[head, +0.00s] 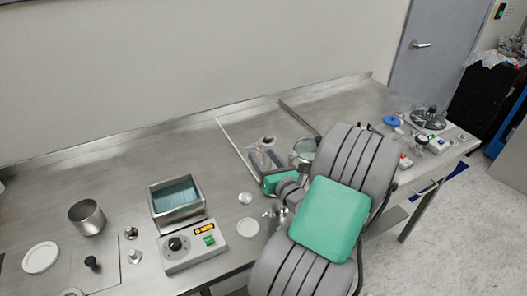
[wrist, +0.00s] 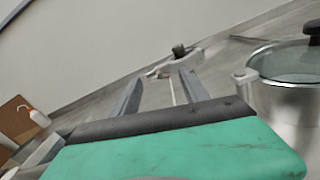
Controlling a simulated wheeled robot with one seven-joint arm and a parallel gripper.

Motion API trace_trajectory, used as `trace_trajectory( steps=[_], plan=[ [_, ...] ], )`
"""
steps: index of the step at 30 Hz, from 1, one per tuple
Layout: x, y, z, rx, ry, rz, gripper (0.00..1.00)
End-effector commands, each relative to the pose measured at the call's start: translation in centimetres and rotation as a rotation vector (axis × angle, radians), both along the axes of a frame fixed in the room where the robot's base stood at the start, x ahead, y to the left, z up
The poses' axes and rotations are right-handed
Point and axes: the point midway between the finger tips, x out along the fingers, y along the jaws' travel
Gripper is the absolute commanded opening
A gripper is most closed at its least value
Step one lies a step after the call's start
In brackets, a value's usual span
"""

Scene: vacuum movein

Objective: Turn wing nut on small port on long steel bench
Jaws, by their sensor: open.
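The long steel bench (head: 130,180) runs along the wall. My gripper (head: 262,156) is over its middle, with the jaws apart and nothing visibly held. In the wrist view my gripper (wrist: 159,95) shows two separate grey fingers in front of the green housing. Beyond them is a pale round fitting with a dark top (wrist: 180,58), with small metal parts at its left. I cannot tell whether this is the small port, and no wing nut can be made out. A small metal fitting (head: 277,212) stands beside my arm in the head view.
A glass-lidded metal vessel (head: 303,148) is close to my gripper's right; it also fills the wrist view's right side (wrist: 285,95). A bath (head: 176,196), control box (head: 192,246) and metal cup (head: 87,216) stand left. My arm hides part of the bench. The back-left bench is clear.

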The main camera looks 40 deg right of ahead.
Motion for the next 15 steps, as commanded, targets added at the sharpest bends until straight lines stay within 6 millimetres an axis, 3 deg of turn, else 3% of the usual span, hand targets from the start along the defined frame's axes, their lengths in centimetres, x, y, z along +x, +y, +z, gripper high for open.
trace_trajectory(
  steps=[9,15],
  plan=[
    [0.26,-0.08,-0.06,-0.001,0.0,-0.001,0.52],
    [0.25,-0.08,-0.05,-0.001,0.0,-0.001,0.36]
  ],
)
